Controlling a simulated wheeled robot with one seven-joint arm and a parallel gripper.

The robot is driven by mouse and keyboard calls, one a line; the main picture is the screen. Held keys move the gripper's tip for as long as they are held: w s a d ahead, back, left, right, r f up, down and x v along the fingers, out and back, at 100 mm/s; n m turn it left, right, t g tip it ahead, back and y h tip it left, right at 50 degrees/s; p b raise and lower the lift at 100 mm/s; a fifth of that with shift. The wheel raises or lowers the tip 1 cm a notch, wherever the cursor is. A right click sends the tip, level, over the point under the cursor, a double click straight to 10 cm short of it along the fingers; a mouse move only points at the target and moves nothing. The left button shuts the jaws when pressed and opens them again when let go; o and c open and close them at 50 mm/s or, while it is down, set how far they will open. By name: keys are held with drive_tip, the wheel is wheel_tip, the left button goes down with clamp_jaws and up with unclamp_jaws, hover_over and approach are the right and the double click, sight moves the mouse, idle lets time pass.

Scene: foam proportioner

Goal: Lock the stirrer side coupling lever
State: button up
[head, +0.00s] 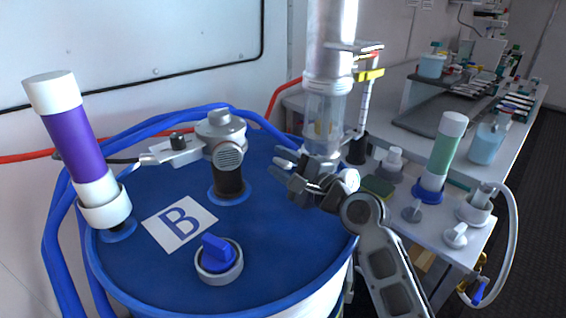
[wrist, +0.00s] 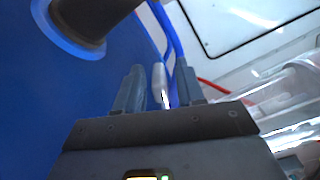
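The tall stirrer column (head: 328,60) with a clear lower cylinder (head: 325,115) stands at the right edge of the blue drum lid (head: 285,240). My gripper (head: 281,165) is low beside the foot of this column, with its fingers pointing left in the head view. In the wrist view my gripper (wrist: 162,90) has its two dark fingers apart. A slim pale piece, apparently the coupling lever (wrist: 160,84), shows between them, with a narrow gap on each side. Whether either finger touches it is hard to tell. The coupling itself is mostly hidden behind my gripper.
A grey fitting on a dark post (head: 229,172) stands left of my gripper. A purple cylinder (head: 72,135), a blue knob (head: 218,252) and a "B" label (head: 180,222) are on the lid. A side table (head: 400,205) with a green cylinder (head: 444,150) stands right.

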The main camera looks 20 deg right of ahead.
clamp_jaws()
